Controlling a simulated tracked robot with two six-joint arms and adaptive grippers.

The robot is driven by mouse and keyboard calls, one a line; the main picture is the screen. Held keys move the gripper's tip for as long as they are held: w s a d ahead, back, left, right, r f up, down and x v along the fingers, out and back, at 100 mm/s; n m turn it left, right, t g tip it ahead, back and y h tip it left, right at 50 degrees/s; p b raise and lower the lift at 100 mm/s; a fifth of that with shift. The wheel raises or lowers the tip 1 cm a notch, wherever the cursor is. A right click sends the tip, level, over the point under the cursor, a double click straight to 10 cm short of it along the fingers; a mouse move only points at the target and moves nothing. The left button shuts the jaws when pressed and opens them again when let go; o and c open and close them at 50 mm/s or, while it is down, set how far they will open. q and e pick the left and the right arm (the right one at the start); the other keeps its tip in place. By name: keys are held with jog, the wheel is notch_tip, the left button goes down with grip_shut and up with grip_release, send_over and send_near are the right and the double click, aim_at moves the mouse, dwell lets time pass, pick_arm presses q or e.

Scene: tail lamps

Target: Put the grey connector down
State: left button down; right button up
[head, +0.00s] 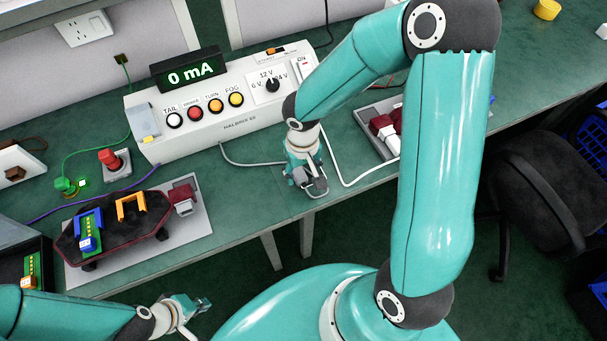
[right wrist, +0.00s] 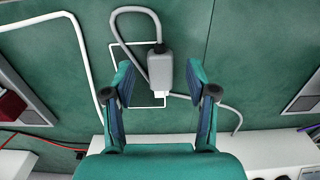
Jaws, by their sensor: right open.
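The grey connector (right wrist: 161,68) lies on the green bench top in the right wrist view, its pale end toward my gripper and its thick grey cable looping away from the far end. It lies across the right edge of a thin white outline (right wrist: 122,45) marked on the bench. My right gripper (right wrist: 160,78) is open, with one finger on each side of the connector and visible gaps between. In the head view my right gripper (head: 309,184) is low at the bench's front edge and largely hides the connector. My left gripper (head: 195,304) is empty in front of the bench; its jaw opening is unclear.
The white test box (head: 215,134), reading 0 mA, stands behind my right gripper. A white cable (head: 345,180) runs close to the right.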

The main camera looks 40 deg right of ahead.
aim_at(302, 180)
notch_tip(302, 180, up, 8)
jog(key=shift+r+p, duration=0.15)
jog(key=shift+p, duration=0.15)
dwell(0.4)
